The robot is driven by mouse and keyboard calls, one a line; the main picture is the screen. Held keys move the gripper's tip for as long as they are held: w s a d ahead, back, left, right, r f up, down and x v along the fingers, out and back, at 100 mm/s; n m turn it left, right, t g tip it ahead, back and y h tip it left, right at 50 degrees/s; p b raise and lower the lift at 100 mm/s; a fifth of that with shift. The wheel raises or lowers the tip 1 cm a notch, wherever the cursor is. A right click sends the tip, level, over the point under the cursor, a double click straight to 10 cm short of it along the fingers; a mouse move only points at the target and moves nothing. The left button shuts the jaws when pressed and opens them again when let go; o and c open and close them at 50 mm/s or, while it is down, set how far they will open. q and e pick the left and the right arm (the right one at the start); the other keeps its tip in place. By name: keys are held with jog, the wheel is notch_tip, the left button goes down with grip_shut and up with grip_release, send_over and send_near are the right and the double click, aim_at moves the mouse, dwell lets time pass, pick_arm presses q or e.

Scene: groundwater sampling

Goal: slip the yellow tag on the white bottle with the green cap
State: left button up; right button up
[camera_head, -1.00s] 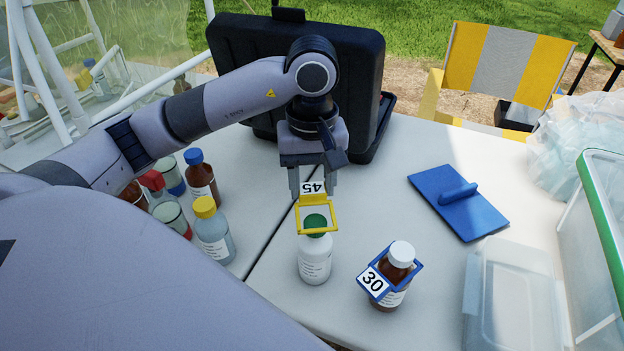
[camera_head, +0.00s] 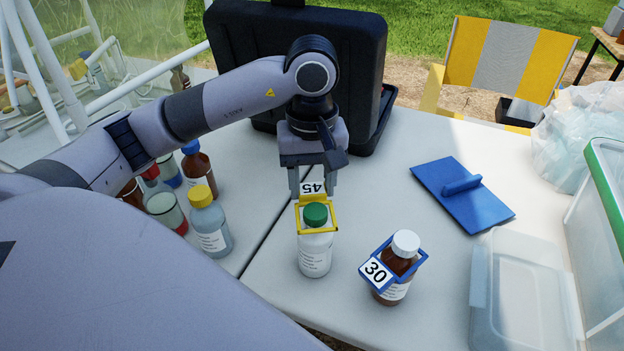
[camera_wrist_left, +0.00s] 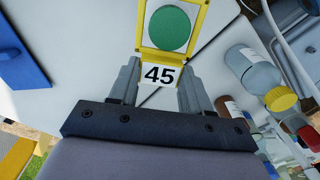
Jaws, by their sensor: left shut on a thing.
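The white bottle (camera_head: 315,258) with the green cap (camera_head: 315,214) stands upright on the table. My left gripper (camera_head: 313,182) is above and behind it, shut on the yellow tag (camera_head: 301,222) by its white "45" plate. The tag's square frame now encircles the bottle at about cap and neck level, with its front bar crossing just below the cap. In the left wrist view the green cap (camera_wrist_left: 169,28) shows inside the yellow frame (camera_wrist_left: 203,22), with the gripper (camera_wrist_left: 158,78) holding the plate. Whether the frame touches the bottle is unclear. My right gripper is not in view.
A brown bottle (camera_head: 396,290) with a blue "30" tag stands close right. Several bottles, including a yellow-capped one (camera_head: 210,228), stand left. A black case (camera_head: 345,45) is behind. A blue board (camera_head: 462,195) and clear bin (camera_head: 525,295) are at right.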

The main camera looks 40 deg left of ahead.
pick_arm(q)
jog(key=shift+f+b, duration=0.35)
jog(key=shift+f, duration=0.05)
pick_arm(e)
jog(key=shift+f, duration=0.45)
pick_arm(q)
jog(key=o, duration=0.9)
jog(key=shift+r, duration=0.35)
notch_tip(320, 180, up, 6)
jog(key=shift+f+p, duration=0.25)
jog(key=shift+p, duration=0.2)
jog(key=shift+r, duration=0.5)
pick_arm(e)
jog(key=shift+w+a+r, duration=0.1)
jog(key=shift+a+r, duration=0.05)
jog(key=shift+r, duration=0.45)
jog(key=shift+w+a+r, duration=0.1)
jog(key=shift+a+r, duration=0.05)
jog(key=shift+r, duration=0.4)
